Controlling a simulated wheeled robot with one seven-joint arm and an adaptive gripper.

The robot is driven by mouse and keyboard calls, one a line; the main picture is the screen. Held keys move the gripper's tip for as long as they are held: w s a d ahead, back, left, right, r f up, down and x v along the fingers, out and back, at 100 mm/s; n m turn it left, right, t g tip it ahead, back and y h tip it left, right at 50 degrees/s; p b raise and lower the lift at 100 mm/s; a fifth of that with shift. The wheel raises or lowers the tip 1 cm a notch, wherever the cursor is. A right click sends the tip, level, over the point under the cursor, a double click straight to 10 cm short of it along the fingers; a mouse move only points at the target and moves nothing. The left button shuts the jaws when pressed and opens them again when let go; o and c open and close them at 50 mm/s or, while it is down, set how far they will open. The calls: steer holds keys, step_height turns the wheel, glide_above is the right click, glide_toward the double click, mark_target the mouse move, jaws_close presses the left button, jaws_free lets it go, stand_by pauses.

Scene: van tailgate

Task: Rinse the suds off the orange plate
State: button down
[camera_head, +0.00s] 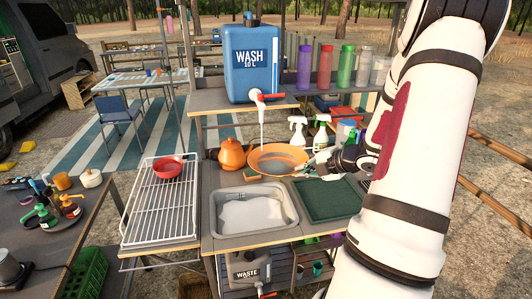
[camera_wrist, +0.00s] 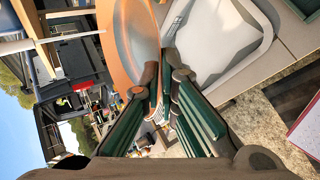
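The orange plate (camera_head: 290,153) is above the back of the grey wash basin (camera_head: 225,237), right of the orange pot. My gripper (camera_head: 316,167) is at its right rim. In the wrist view, the fingers of my gripper (camera_wrist: 165,80) close on the rim of the plate (camera_wrist: 122,30). The blue WASH container (camera_head: 240,60) stands on the shelf above. A pale stream (camera_head: 262,128) runs from its red-handled tap (camera_head: 268,96) down to the plate's left part. The plate's middle looks pale and greyish; I cannot tell suds from water there.
The basin holds whitish liquid. A dark green mat (camera_head: 328,200) lies to its right. A wire rack (camera_head: 155,215) with a red bowl (camera_head: 167,169) is at left. An orange pot (camera_head: 232,155) and spray bottles (camera_head: 298,131) stand close to the plate. Coloured bottles (camera_head: 325,68) line the shelf.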

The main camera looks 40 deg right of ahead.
steer(key=a+p+v, duration=0.1)
steer(key=p+v, duration=0.2)
steer(key=v, duration=0.3)
steer(key=shift+r+p, duration=0.25)
steer(key=shift+p, duration=0.1)
steer(key=shift+w+a, duration=0.1)
stand_by(0.4)
